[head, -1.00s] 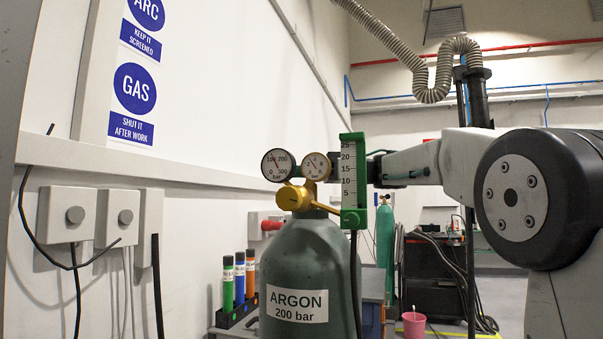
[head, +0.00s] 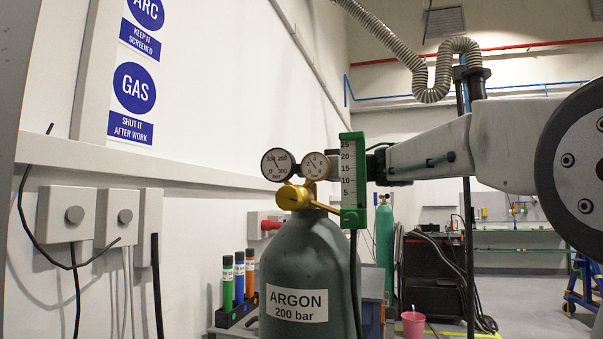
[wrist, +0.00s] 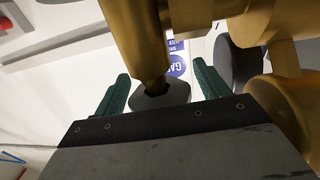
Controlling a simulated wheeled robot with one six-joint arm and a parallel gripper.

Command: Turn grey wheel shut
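The grey wheel (wrist: 160,97) shows in the wrist view below a brass valve stem, between my gripper's two green fingers. My gripper (wrist: 162,72) looks open around it, with a finger on each side. A gap shows at the right finger; whether the left finger touches is unclear. In the head view the argon cylinder (head: 305,270) stands upright with its brass valve (head: 293,197) on top. My arm reaches in from the right. The gripper's end and the wheel are mostly hidden there behind the green flowmeter (head: 353,185).
Two round gauges (head: 278,165) and the flowmeter crowd the valve. In the wrist view brass parts (wrist: 148,40) lie close above the fingers. A black hose (head: 355,285) hangs from the flowmeter. Colored tubes (head: 239,275) stand in a rack to the left. A pink bucket (head: 413,324) is on the floor.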

